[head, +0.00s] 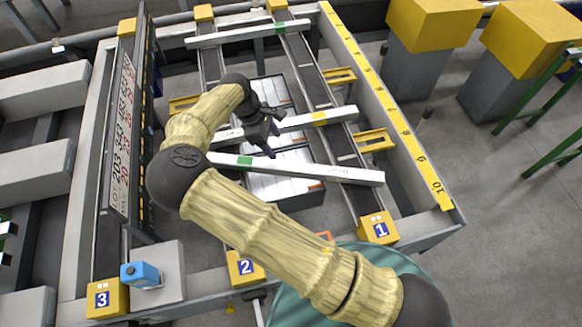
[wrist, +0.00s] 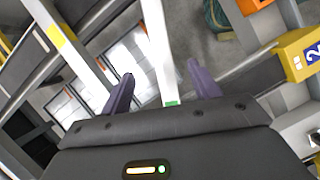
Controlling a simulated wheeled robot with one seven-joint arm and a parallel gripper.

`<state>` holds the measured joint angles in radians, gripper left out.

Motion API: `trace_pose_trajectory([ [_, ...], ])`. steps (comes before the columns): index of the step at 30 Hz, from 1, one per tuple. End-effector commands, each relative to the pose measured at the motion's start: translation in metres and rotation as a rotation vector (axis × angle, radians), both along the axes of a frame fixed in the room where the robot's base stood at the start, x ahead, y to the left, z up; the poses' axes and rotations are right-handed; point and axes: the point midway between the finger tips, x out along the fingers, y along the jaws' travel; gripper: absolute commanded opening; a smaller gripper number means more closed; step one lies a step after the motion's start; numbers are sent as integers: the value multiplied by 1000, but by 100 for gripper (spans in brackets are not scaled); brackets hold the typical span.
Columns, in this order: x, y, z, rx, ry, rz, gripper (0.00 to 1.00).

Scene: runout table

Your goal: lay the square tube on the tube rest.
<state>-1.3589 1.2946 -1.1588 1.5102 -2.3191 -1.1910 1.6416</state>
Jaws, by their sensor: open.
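Three pale square tubes lie across the rails in the head view. The nearest tube (head: 320,171) has a green band, the middle tube (head: 345,115) a yellow band, and the far tube (head: 225,37) a green band. My gripper (head: 267,143) is open, close to the nearest tube near its green band. In the wrist view, the green-banded tube (wrist: 158,45) runs between the spread fingers of my gripper (wrist: 160,88); whether they reach down beside it I cannot tell. Yellow brackets (head: 375,140) stand along the right side; I cannot tell which part is the tube rest.
A yellow ruled scale (head: 400,125) edges the right side. A tall dark display board (head: 122,130) stands at the left. Numbered yellow blocks (head: 378,229) mark the front rail ends. A blue device (head: 140,274) sits front left. White boxes (head: 285,190) lie below the rails.

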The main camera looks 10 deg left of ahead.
Motion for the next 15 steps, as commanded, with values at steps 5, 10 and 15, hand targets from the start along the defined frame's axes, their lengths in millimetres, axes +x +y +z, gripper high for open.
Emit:
trace_pose_trajectory([
  [5,1,-13,-28,-1,2,-1,62],
  [10,1,-23,-56,-1,1,1,62],
  [15,1,-31,-78,1,0,3,62],
])
